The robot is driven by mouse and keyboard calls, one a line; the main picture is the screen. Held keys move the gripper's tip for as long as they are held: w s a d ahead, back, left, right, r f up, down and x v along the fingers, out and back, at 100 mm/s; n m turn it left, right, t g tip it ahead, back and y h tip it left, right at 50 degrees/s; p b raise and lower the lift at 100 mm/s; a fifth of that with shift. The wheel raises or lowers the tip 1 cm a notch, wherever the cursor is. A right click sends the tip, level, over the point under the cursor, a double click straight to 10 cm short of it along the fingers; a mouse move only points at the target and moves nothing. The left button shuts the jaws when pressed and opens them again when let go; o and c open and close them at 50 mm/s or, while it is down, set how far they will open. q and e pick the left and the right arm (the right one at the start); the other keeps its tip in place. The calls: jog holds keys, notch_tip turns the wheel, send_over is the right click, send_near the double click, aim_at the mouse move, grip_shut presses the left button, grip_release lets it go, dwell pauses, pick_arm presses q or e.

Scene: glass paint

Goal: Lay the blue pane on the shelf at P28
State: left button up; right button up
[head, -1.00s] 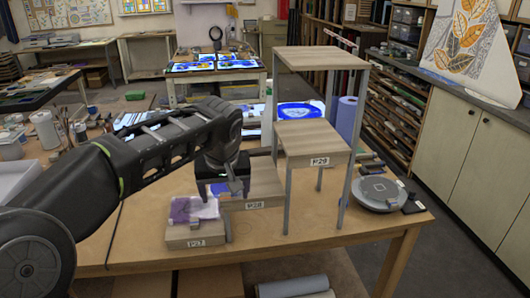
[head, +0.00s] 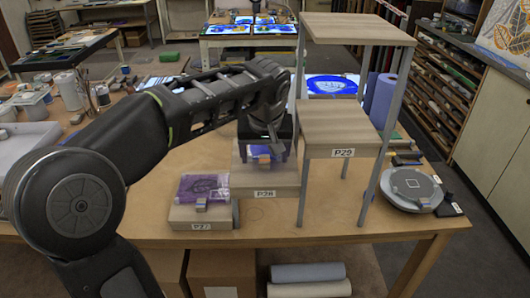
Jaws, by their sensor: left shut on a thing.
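My left gripper (head: 272,138) points down over the shelf step labelled P28 (head: 264,178). It is shut on the blue pane (head: 255,150), which is mostly hidden behind the fingers. The pane shows as a bluish-purple patch just above the step, with a small coloured block at its front. I cannot tell whether the pane touches the step. A purple pane (head: 208,185) lies on the lower step labelled P27 (head: 202,222), also with a small block at its front edge. My right gripper is not in view.
A higher step labelled P29 (head: 335,118) and a tall top platform (head: 355,28) on grey posts stand close to the right. A round grey device (head: 411,185) lies on the right of the wooden table (head: 310,228). The table front is clear.

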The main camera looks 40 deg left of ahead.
pick_arm(q)
jog(key=shift+f+b, duration=0.45)
jog(key=shift+f, duration=0.4)
jog(key=shift+s, duration=0.1)
dwell(0.6)
jog(key=o, duration=1.6)
jog(key=shift+c, duration=0.2)
notch_tip(320, 180, up, 5)
jog(key=p, duration=0.3)
jog(key=shift+d+f, duration=0.1)
jog(key=shift+f, duration=0.1)
jog(key=shift+r+p, duration=0.35)
jog(key=shift+r, duration=0.8)
